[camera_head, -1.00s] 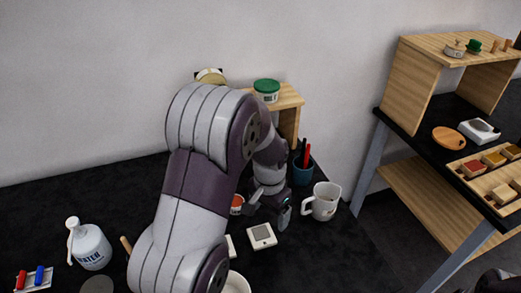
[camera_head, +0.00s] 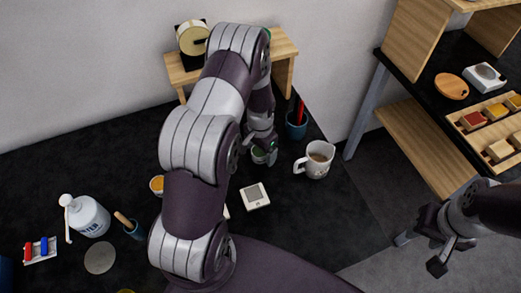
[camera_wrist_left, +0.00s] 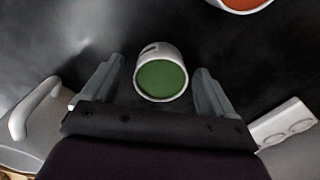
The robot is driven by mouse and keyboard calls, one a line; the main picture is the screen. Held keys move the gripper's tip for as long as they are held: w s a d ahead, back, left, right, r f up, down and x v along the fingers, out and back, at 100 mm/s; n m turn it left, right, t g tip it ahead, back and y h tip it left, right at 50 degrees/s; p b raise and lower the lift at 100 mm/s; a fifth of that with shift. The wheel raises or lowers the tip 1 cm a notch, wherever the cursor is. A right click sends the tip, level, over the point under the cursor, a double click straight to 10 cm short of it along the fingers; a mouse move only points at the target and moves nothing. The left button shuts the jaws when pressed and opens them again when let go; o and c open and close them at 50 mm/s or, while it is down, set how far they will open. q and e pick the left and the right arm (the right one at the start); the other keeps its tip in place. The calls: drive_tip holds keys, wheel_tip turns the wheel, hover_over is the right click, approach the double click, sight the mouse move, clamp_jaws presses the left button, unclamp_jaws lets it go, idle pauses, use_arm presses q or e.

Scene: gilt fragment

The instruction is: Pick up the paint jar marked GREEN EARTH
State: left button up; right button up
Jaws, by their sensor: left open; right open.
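A small white open jar of green paint (camera_wrist_left: 161,80) stands between the two fingers of my left gripper (camera_wrist_left: 158,70) in the left wrist view, with gaps on both sides. No name on it can be read. In the head view the jar (camera_head: 258,156) is partly hidden below my left gripper (camera_head: 262,143), which is open on the dark table. My right gripper (camera_head: 425,250) is open and empty over the floor at the lower right.
A white mug (camera_head: 316,160) stands right of the jar, with a pen cup (camera_head: 296,125) behind. A white square device (camera_head: 255,196) lies in front. An orange-yellow jar (camera_head: 157,185) is left of my arm. A wooden shelf (camera_head: 185,75) stands at the back.

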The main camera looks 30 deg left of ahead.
use_arm(q)
drive_tip(key=shift+s+f, duration=0.2)
drive_tip(key=shift+f, duration=0.05)
drive_tip(key=shift+w, duration=0.15)
drive_tip(key=c, duration=1)
drive_tip(key=shift+c, duration=1.1)
